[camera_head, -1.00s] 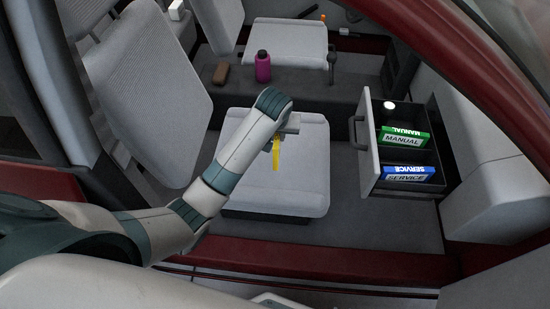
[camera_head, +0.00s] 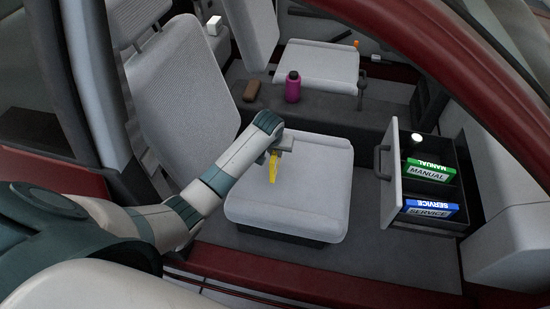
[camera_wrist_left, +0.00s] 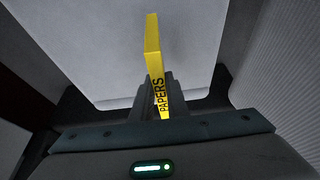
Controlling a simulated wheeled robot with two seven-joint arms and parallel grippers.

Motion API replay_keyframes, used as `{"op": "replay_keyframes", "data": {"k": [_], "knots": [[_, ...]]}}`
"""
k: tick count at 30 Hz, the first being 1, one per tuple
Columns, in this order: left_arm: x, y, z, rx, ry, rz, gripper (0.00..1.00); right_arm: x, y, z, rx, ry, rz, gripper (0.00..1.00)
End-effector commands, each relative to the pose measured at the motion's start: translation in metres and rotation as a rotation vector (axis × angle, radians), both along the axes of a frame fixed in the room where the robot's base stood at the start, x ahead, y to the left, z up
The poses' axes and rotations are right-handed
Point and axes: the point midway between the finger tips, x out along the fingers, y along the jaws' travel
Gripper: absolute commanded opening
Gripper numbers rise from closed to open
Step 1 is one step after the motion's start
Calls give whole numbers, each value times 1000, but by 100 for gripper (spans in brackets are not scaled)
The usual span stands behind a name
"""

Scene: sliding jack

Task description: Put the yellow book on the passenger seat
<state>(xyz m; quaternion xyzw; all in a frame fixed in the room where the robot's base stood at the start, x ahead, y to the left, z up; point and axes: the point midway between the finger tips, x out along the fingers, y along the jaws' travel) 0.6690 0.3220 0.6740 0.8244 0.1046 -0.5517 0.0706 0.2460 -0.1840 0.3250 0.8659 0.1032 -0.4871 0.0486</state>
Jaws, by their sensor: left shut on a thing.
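The yellow book (camera_head: 272,168) is thin and hangs upright below my left gripper (camera_head: 274,153), which is shut on it. In the left wrist view the book (camera_wrist_left: 153,45) shows edge-on with the word PAPERS, held between the fingers of my left gripper (camera_wrist_left: 160,95). The passenger seat's grey cushion (camera_head: 315,185) lies under and to the right of the book. The book shows over the left part of the cushion; I cannot tell whether it touches it. My right gripper is not in view.
An open drawer (camera_head: 390,190) at the right holds a green manual (camera_head: 428,172) and a blue service book (camera_head: 430,210). A magenta bottle (camera_head: 293,88) and a brown item (camera_head: 251,91) stand on the console behind the seat. The seat backrest (camera_head: 185,90) rises at the left.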

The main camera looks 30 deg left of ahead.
Motion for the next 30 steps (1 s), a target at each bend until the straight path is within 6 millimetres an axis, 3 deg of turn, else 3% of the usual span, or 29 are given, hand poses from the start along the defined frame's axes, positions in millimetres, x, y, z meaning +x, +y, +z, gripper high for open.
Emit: {"op": "replay_keyframes", "data": {"k": [14,24,30], "knots": [[1,4,-5,-1,0,0,0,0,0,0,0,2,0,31],[1,4,-40,-1,0,0,0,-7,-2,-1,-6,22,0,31],[1,4,-42,0,-2,0,0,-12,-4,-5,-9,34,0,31]]}}
